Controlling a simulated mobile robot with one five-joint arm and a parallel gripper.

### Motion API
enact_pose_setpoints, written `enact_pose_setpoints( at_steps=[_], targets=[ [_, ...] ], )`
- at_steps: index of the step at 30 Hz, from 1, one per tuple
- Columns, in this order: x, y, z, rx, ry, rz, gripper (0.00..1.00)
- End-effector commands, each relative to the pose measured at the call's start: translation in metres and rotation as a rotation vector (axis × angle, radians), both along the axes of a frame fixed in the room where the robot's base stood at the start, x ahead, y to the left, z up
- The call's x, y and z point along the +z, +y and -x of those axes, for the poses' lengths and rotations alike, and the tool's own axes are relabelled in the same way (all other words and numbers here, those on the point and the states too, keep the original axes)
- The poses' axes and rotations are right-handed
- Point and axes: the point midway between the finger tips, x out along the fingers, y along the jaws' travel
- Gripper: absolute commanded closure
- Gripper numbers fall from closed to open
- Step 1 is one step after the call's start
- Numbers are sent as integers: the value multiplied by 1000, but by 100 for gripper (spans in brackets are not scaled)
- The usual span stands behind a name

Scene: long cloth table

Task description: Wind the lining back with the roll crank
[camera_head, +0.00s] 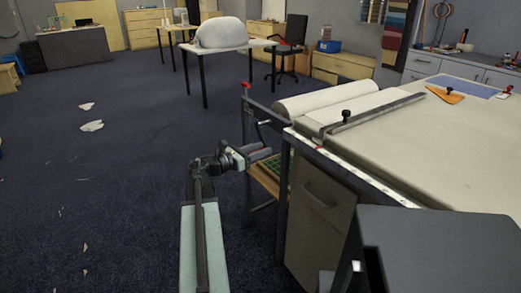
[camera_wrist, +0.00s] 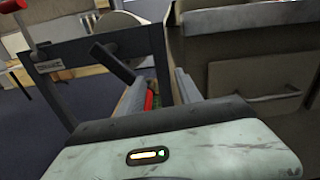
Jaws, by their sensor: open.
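The roll crank (camera_head: 263,124) is a dark handle at the near left end of the long table, beside the lining roll (camera_head: 315,103). The pale lining (camera_head: 440,125) lies over the table top. My gripper (camera_head: 266,155) is open, just below the crank in the head view and apart from it as far as I can tell. In the wrist view the crank's dark grip (camera_wrist: 114,63) lies left of and beyond my open fingers (camera_wrist: 162,85). Nothing shows held between them.
A red-knobbed lever (camera_head: 247,87) stands on the end frame. A metal bar (camera_head: 370,112) with black knobs crosses the lining. A cabinet (camera_head: 318,200) stands under the table, right of my gripper. Scraps (camera_head: 92,126) lie on the open floor at left.

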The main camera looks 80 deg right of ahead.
Motion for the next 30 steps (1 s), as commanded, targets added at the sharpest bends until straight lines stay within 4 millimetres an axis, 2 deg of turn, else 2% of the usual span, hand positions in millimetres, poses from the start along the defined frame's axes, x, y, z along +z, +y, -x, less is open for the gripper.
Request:
enact_pose_setpoints(
  at_steps=[13, 23, 25, 27, 28, 29, 30],
  targets=[
    [0, 48, -52, 3, 0, 0, 59],
    [0, 53, -57, -1, 0, 0, 59],
    [-1, 54, -59, 2, -5, 1, 75],
    [-7, 57, -71, 18, -46, 8, 95],
    [-12, 60, -81, 30, -81, 12, 100],
    [-19, 65, -96, 48, -130, 18, 100],
    [-33, 75, -122, 75, -224, 27, 100]
  ],
)
